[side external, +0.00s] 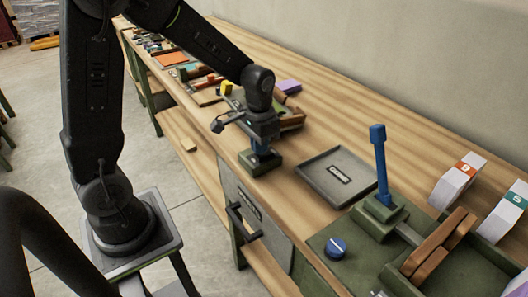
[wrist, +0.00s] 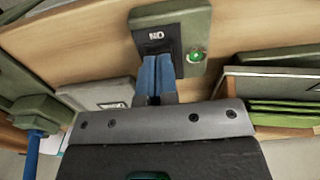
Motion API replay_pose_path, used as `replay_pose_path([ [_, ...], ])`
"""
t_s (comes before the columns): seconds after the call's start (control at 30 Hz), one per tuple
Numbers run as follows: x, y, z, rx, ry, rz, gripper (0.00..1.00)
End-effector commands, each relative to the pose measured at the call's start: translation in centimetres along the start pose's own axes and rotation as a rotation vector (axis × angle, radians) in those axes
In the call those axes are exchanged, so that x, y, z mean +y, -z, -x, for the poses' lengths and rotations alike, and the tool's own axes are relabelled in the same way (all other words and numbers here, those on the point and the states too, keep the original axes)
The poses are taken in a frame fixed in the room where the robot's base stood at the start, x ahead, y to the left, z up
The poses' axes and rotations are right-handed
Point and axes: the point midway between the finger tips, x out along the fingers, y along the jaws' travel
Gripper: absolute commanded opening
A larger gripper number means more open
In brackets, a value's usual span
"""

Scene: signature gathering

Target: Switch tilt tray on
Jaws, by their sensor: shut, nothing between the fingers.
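A small green switch box (side external: 258,163) sits at the table's front edge, under my gripper (side external: 262,147). In the wrist view the box (wrist: 205,22) has a dark plate with an upside-down label reading ON and a lit green light (wrist: 196,56). My gripper (wrist: 157,68) is shut, its two blue fingers together over the dark plate, with nothing between them. The fingers hide part of the plate, and I cannot tell whether they touch it. A flat grey tray (side external: 318,178) with a small dark label lies on the table, right of the switch box.
A blue lever (side external: 379,165) stands upright on a green base right of the tray. A green board with a blue knob (side external: 335,247) and a brown wooden piece (side external: 438,247) are at front right. Numbered white boxes (side external: 457,183) stand behind. A handled cabinet front (side external: 250,215) is below the table edge.

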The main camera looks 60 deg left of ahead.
Motion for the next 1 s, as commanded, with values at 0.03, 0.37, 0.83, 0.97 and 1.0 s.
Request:
replay_pose_path([
  [0.03, 0.0, 0.0, -0.1, 0.000, 0.000, 0.000, 0.00],
  [0.37, 0.0, 0.0, -0.6, 0.000, 0.000, 0.000, 0.00],
  [0.83, 0.0, 0.0, -0.8, 0.001, 0.000, 0.000, 0.00],
  [0.97, 0.0, 0.0, 0.2, 0.003, 0.000, 0.000, 0.00],
  [1.0, 0.0, 0.0, 0.5, 0.003, 0.000, 0.000, 0.00],
])
